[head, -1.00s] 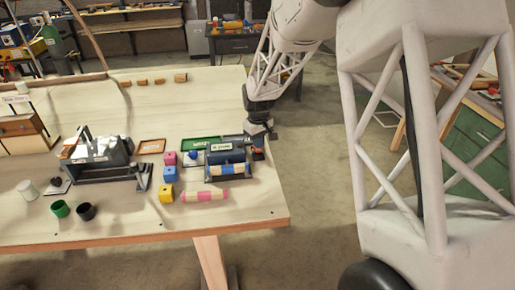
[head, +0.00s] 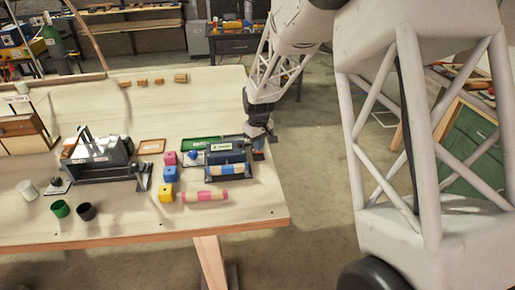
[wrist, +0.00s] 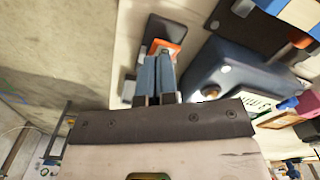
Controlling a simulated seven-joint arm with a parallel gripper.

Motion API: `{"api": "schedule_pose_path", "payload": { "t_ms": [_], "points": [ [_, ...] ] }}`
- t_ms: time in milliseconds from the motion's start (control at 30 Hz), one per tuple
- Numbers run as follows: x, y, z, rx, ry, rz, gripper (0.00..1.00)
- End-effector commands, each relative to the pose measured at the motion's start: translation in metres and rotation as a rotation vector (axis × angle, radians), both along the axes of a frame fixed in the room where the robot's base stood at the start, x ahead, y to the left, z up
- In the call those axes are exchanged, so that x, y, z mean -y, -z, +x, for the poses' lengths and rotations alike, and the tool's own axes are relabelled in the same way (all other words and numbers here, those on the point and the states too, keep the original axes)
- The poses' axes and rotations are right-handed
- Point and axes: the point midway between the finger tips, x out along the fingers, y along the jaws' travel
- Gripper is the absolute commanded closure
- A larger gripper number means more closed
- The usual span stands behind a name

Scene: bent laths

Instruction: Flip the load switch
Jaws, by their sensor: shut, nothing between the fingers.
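What appears to be the load switch (wrist: 165,40) is a small dark block with an orange plate, in the wrist view just beyond my fingertips. In the head view a small dark block (head: 258,155), probably the same thing, sits at the table's right edge beside the navy machine (head: 225,158). My gripper (wrist: 156,60) is shut and empty, its two blue-grey fingers together. Its tips overlap the switch's near side in the picture; I cannot tell whether they touch. In the head view my gripper (head: 262,137) is low over the right edge. The switch's lever position cannot be made out.
The navy machine's housing (wrist: 235,80) stands close to the right of my fingers in the wrist view. Open floor lies beyond the table's right edge.

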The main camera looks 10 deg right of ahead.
Motion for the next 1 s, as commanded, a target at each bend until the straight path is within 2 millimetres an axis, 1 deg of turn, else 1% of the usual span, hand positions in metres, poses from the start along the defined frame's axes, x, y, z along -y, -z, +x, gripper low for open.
{"api": "schedule_pose_path", "payload": {
  "t_ms": [633, 833, 1000],
  "points": [
    [0.000, 0.007, 0.000, 0.000, 0.000, 0.000, 1.00],
    [0.000, 0.004, 0.000, 0.000, 0.000, 0.000, 1.00],
    [0.000, -0.003, 0.000, 0.001, 0.000, 0.000, 1.00]
  ]
}}
